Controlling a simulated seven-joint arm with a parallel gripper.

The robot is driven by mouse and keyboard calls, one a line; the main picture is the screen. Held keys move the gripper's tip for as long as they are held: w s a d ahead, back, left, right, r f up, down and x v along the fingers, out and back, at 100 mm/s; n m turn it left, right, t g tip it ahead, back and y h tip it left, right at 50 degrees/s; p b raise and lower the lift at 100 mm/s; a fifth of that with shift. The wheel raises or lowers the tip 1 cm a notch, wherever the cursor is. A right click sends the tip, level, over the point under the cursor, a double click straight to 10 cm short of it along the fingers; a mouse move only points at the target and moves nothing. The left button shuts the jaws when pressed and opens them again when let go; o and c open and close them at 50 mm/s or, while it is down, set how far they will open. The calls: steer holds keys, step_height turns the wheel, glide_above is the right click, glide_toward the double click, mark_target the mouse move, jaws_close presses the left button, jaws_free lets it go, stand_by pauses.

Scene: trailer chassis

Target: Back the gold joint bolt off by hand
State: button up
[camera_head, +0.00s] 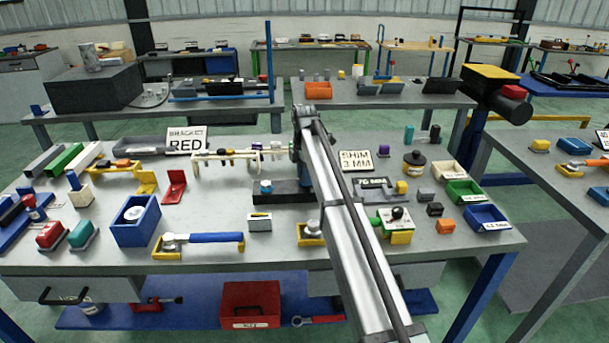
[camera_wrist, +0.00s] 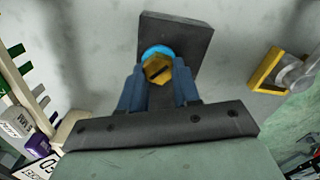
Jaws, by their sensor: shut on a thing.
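The gold hex-headed bolt (camera_wrist: 157,68) shows in the wrist view with a dark slot or mark on its face. A light-blue ring (camera_wrist: 152,50) shows behind its far edge, and a dark block (camera_wrist: 188,34) lies beyond that. My gripper (camera_wrist: 158,76) has its two blue fingers on either side of the bolt, shut on it. The fingers hide the bolt's sides. In the head view my arm reaches over the bench, and I cannot make out the gold bolt there.
In the wrist view a yellow bracket with a grey round part (camera_wrist: 264,70) stands to the right. A white rack (camera_wrist: 24,88) is at the left. In the head view the bench (camera_head: 190,215) is crowded, with a blue bin (camera_head: 136,236) and a blue-handled tool (camera_head: 215,238) near the front.

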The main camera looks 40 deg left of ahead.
steer(key=shift+s+f, duration=0.15)
steer(key=o, duration=1.1)
steer(key=shift+c, duration=0.2)
step_height(320, 180, up, 14)
steer(key=shift+w, duration=0.2)
stand_by(0.3)
